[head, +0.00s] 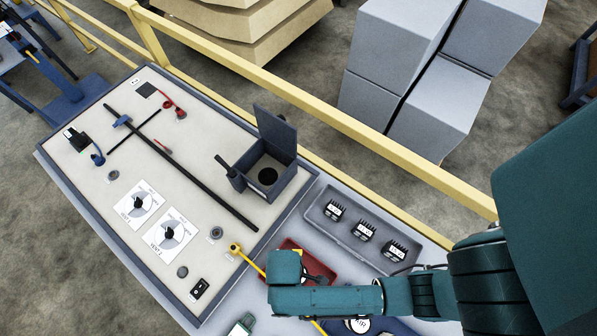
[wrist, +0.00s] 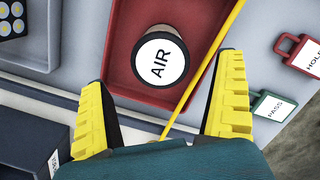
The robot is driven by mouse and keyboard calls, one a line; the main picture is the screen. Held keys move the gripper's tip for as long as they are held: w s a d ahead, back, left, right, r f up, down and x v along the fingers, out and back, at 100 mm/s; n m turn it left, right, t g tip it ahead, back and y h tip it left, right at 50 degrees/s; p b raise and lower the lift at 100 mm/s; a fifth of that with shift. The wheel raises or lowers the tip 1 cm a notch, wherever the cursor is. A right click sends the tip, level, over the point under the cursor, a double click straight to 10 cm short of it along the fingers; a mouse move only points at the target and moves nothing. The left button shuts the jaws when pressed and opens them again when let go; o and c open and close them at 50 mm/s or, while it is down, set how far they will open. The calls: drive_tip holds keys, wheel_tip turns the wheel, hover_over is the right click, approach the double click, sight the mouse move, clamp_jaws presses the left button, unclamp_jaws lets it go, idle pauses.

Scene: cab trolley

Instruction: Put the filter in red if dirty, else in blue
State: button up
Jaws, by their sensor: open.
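The red tray (wrist: 195,97) fills the middle of the wrist view and also shows in the head view (head: 327,273), partly behind my arm. A round grey-brown filter with a white AIR label (wrist: 161,62) sits inside it. I cannot tell from its visible surface whether it is dirty. My gripper (wrist: 162,108) is open, its yellow fingers wide apart. In the wrist view the filter appears beyond and between the fingertips, with no visible contact. The blue tray (head: 396,327) is mostly cut off at the bottom of the head view; a white-labelled round thing (head: 357,325) shows there.
A yellow cable (wrist: 203,75) crosses the red tray. Red HOLD (wrist: 300,52) and green PASS (wrist: 273,107) tags lie to its right. A grey tray (head: 324,217) holds dark labelled blocks. A dark open-lidded box (head: 265,175) stands on the panel. A yellow rail (head: 350,128) runs behind.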

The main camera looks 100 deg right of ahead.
drive_tip(key=r, duration=0.5)
drive_tip(key=shift+w+d+r, duration=0.1)
drive_tip(key=shift+w, duration=0.15)
drive_tip(key=w+d+r+n+t+h, duration=0.15)
drive_tip(key=w+r+t, duration=0.95)
drive_tip(key=w+r, duration=1.3)
drive_tip(key=w+a+r+t, duration=0.1)
drive_tip(key=w+r+t, duration=0.2)
drive_tip(key=r, duration=0.5)
drive_tip(key=w+a+r+t, duration=0.2)
drive_tip(key=r+t, duration=0.1)
drive_tip(key=r, duration=0.5)
drive_tip(key=s+a+r+n+t, duration=0.1)
drive_tip(key=s+r+t, duration=0.1)
drive_tip(key=r, duration=0.7)
drive_tip(key=s+a+r+t, duration=0.1)
drive_tip(key=r+t, duration=0.3)
drive_tip(key=r, duration=0.6)
drive_tip(key=shift+s+a+n+t+y, duration=0.3)
drive_tip(key=shift+s+a+n+y, duration=0.1)
drive_tip(key=shift+s, duration=0.15)
